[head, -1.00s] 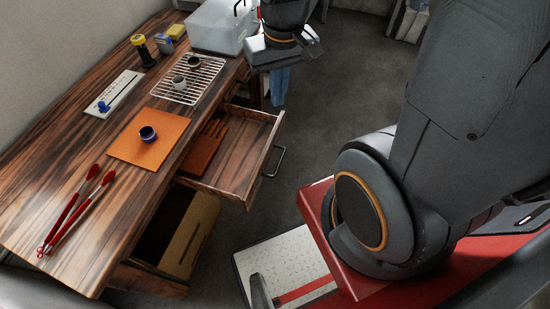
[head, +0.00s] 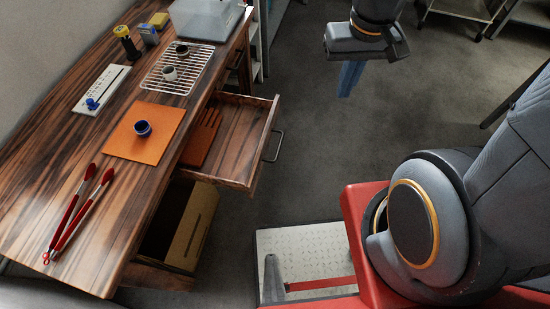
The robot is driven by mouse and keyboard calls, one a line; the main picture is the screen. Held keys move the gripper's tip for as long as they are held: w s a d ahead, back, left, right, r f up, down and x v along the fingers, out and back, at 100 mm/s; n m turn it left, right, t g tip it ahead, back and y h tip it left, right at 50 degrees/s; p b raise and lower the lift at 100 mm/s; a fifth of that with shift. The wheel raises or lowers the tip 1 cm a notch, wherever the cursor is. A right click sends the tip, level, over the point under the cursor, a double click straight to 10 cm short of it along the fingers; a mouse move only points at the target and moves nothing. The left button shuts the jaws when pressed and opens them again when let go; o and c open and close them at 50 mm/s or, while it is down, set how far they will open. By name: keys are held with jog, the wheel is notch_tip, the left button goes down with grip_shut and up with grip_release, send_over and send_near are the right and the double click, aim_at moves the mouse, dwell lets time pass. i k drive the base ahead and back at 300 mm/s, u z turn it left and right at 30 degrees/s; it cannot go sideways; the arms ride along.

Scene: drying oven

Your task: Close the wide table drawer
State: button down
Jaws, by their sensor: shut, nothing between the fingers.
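The wide table drawer (head: 231,143) is pulled out from the right side of the wooden table. It is wooden, with a dark metal bar handle (head: 275,147) on its front. An orange-brown slatted item (head: 203,136) lies inside it. My gripper (head: 350,80) is shut and empty, pointing down over the open floor. It is apart from the drawer, to the right of and farther back than the handle.
On the wooden table (head: 60,170) are red tongs (head: 76,215), an orange mat (head: 150,148) with a blue cup (head: 143,128), a wire rack (head: 191,82) and a clear bin (head: 205,20).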

aim_at(235, 159)
jog(key=k, duration=0.85)
jog(key=u, duration=1.1)
